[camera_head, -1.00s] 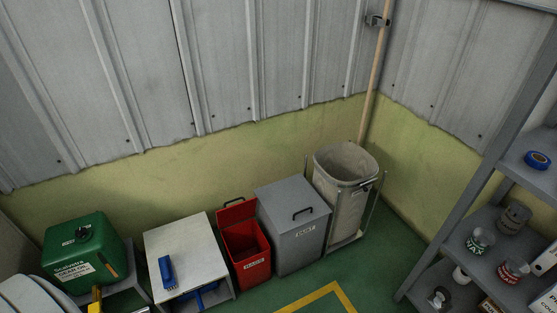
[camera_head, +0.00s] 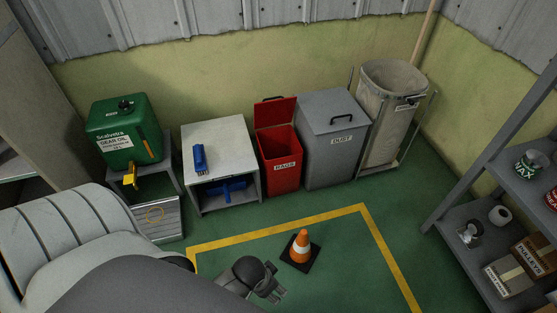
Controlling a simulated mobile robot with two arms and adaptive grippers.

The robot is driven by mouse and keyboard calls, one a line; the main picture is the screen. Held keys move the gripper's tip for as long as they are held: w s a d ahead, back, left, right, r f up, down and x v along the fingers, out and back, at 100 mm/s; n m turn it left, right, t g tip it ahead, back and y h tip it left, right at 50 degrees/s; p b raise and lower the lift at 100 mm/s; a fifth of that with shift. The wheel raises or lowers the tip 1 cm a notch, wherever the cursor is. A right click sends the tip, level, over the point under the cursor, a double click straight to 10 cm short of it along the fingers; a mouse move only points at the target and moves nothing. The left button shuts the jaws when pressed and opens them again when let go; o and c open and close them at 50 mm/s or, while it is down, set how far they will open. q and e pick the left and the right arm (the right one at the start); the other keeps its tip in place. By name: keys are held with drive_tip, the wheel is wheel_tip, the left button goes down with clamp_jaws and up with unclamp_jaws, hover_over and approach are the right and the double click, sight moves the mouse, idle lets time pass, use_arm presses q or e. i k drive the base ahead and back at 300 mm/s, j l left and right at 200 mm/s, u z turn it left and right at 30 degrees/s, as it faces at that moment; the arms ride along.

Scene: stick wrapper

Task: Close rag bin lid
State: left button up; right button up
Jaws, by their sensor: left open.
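The red rag bin (camera_head: 281,174), labelled RAGS, stands against the wall between a small side table and the grey dust bin. Its red lid (camera_head: 276,112) is raised and leans back toward the wall, with a dark handle on its top edge. The inside of the bin shows dark. My left gripper (camera_head: 276,292) is at the bottom of the picture, well in front of the bin, open and empty, above the green floor. My right gripper is not in view.
The grey dust bin (camera_head: 333,150) is just right of the rag bin, and a sack bin (camera_head: 390,110) stands beyond it. A side table (camera_head: 216,140) holds a blue brush (camera_head: 199,158). A traffic cone (camera_head: 301,246) stands on the floor between my gripper and the bins. Shelves (camera_head: 490,215) are at right.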

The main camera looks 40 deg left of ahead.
sight(273, 113)
drive_tip(key=u, duration=1.1)
